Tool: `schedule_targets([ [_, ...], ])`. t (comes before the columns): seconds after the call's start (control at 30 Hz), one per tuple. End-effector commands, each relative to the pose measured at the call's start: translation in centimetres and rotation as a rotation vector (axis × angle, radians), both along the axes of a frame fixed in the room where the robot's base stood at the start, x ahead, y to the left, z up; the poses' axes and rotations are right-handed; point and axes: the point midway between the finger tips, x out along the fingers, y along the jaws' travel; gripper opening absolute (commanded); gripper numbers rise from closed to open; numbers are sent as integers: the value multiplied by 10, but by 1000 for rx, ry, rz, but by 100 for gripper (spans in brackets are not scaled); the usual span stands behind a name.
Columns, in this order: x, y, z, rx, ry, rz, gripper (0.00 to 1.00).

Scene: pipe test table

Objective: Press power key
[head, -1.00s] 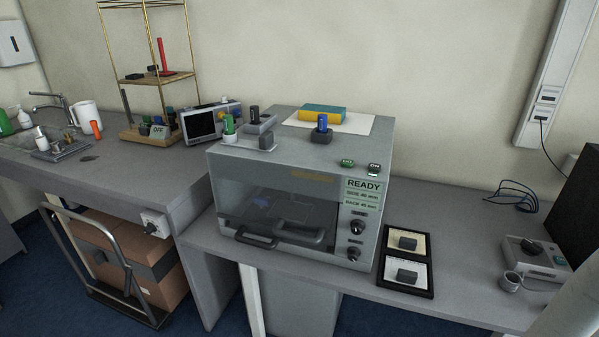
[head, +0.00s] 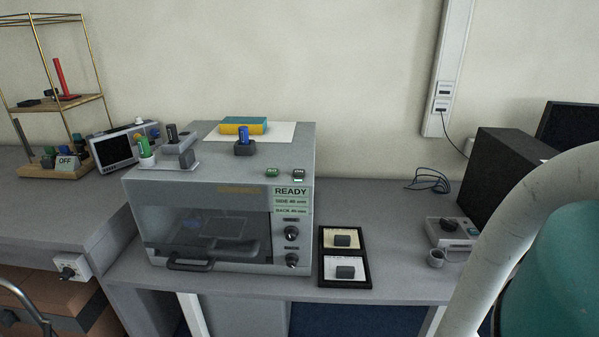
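A grey test machine (head: 215,265) with a clear front window stands on the bench, with a label reading READY on its front right. Two small keys sit on its top near the front right edge, a green one (head: 272,172) and a dark one with a white front (head: 299,174). Their lettering is too small to read, so I cannot tell which is the power key. Two dark round knobs (head: 291,233) are below the READY label. My gripper is not in view.
Coloured plugs in holders (head: 243,145) stand on the machine's top. A black tray (head: 343,257) with two dark blocks lies to its right. A small grey device (head: 451,229) and a black box (head: 497,180) stand farther right. A pale curved tube (head: 500,235) blocks the lower right corner.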

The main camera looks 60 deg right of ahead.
Motion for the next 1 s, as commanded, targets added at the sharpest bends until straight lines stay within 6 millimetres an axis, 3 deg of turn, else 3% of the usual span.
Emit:
schedule_targets([
  [0.03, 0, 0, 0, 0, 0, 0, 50],
  [0.23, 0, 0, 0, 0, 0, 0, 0],
  [1.0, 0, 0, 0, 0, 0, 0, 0],
])
